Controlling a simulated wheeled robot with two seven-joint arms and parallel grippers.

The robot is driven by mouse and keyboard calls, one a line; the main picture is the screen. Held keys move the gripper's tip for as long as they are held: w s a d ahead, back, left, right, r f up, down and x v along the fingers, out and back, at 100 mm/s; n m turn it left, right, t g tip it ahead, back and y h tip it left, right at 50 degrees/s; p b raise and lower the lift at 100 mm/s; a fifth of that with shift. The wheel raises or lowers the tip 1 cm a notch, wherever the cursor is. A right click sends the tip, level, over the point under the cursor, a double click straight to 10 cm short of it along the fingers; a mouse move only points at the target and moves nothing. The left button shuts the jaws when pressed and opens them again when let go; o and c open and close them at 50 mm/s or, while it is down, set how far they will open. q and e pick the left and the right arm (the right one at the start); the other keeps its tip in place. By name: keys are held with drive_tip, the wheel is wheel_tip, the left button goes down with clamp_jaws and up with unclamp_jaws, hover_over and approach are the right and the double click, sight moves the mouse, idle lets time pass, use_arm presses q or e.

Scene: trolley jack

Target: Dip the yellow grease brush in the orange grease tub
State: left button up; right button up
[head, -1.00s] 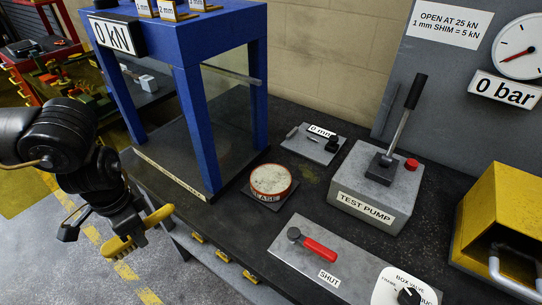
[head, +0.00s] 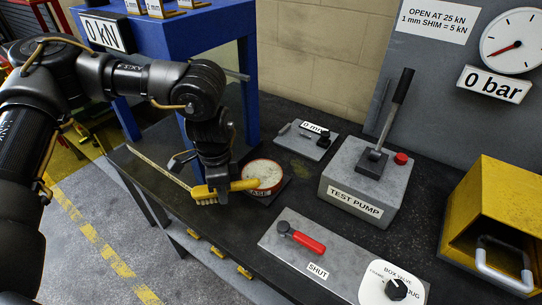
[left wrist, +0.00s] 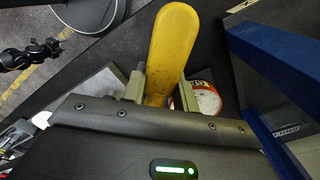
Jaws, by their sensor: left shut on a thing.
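The yellow grease brush (head: 206,193) is in my left gripper (head: 216,190), which is shut on it. In the head view its yellow body lies roughly level, with bristles at the left end and the right end overlapping the tub's near left rim in the picture. In the left wrist view the yellow brush (left wrist: 173,48) stands between the two fingers. The orange grease tub (head: 263,176), round with pale grease inside, sits on the bench just right of the gripper. It shows partly behind a finger in the left wrist view (left wrist: 207,98). I cannot tell whether brush and tub touch.
The blue press frame (head: 247,90) stands behind my left arm. A grey test pump (head: 357,190) with a lever stands right of the tub. A valve plate with a red handle (head: 303,238) lies in front. A yellow box (head: 500,215) is far right.

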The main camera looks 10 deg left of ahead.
use_arm(q)
drive_tip(key=w+d+m, duration=0.5)
drive_tip(key=w+m, duration=0.3)
drive_tip(key=m, duration=0.1)
drive_tip(key=m+b, duration=0.1)
drive_tip(key=m, duration=0.7)
approach(264, 181)
drive_tip(key=shift+w+d+r, duration=0.1)
drive_tip(key=shift+w, duration=0.05)
wheel_tip(264, 181, down, 6)
drive_tip(key=b, duration=0.5)
drive_tip(key=shift+r, duration=0.15)
drive_tip(key=shift+f, duration=0.55)
drive_tip(key=shift+f, duration=0.1)
idle(1.0)
